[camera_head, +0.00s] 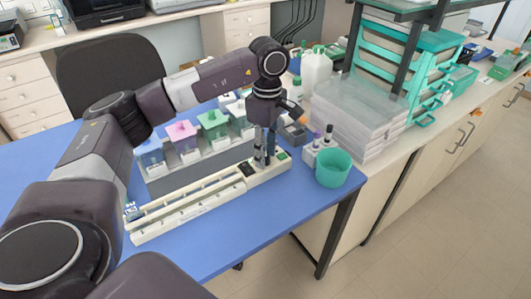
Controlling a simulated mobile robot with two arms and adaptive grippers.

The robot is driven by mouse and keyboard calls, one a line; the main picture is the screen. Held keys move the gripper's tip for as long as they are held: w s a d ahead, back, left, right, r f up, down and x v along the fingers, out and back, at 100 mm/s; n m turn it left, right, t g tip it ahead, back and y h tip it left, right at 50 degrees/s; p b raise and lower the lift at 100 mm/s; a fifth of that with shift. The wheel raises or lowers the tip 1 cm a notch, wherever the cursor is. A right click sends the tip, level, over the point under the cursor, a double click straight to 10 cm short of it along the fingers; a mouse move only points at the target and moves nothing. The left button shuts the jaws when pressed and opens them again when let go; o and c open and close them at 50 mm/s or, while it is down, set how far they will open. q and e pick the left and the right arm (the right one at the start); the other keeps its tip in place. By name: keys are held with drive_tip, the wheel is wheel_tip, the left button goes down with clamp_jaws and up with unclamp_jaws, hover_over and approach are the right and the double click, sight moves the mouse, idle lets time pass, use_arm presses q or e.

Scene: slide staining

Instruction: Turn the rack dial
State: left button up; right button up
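A long cream slide rack (185,212) lies along the front of the blue table, with a wider block at its right end. That end block carries dark and green parts (281,156). My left gripper (264,163) points down over this end block, with its fingertips at or just above its top. The two fingers look close together; whether they touch or hold anything is not clear. The dial itself cannot be made out, and the gripper hides part of the end block. My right gripper is not in view.
Behind the rack, a grey holder (195,172) carries staining jars with blue, pink and green lids. A teal cup (333,167) and a small bottle holder (319,155) stand just right of the gripper. Clear stacked boxes (362,115) are further right. The blue table's (262,220) front strip is bare.

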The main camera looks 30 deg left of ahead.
sight(267, 155)
use_arm(q)
drive_tip(key=shift+f, duration=0.1)
wheel_tip(267, 155, up, 12)
drive_tip(key=shift+w, duration=0.2)
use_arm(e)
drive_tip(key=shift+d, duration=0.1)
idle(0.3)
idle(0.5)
